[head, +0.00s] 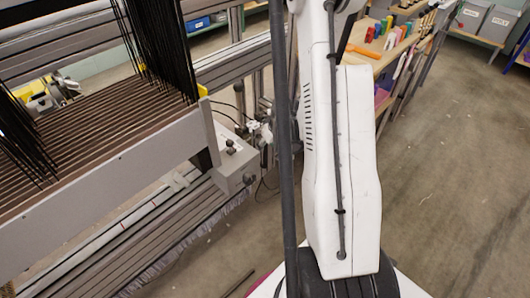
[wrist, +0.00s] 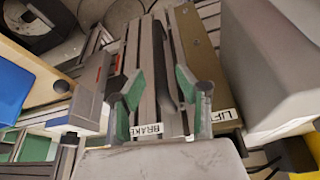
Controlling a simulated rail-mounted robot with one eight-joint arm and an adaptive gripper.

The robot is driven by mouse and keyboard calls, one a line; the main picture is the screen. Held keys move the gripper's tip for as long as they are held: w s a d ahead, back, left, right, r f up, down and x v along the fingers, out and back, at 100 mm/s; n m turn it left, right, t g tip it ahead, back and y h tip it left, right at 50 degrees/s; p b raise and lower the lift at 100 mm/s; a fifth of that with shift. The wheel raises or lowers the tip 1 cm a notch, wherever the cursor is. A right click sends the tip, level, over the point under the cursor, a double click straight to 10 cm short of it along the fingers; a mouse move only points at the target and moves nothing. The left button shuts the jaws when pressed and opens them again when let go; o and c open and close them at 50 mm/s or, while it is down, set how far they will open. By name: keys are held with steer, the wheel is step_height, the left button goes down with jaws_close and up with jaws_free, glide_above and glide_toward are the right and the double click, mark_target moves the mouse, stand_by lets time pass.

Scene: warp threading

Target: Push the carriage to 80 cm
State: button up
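No part in view is marked as the carriage, and I cannot tell which one it is. A grey box with dark knobs (head: 235,163) sits at the end of the loom frame in the head view, left of my white arm. My gripper (wrist: 158,80) shows in the wrist view with its two green-padded fingers apart and nothing held between them. Beyond the fingers are long grey and dark bars, with a BRAKE label (wrist: 146,130) and a LIFT label (wrist: 224,115). My gripper is outside the head view. No 80 cm mark is readable.
A loom frame (head: 110,160) with dark upright wires and brown slats fills the left of the head view. A wooden bench (head: 385,50) with coloured items stands behind my arm. Grey bins (head: 487,22) are at the top right. Floor at right is clear.

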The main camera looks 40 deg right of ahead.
steer(key=shift+b+x, duration=0.5)
steer(key=shift+x, duration=1.4)
steer(key=shift+c, duration=0.2)
jaws_close()
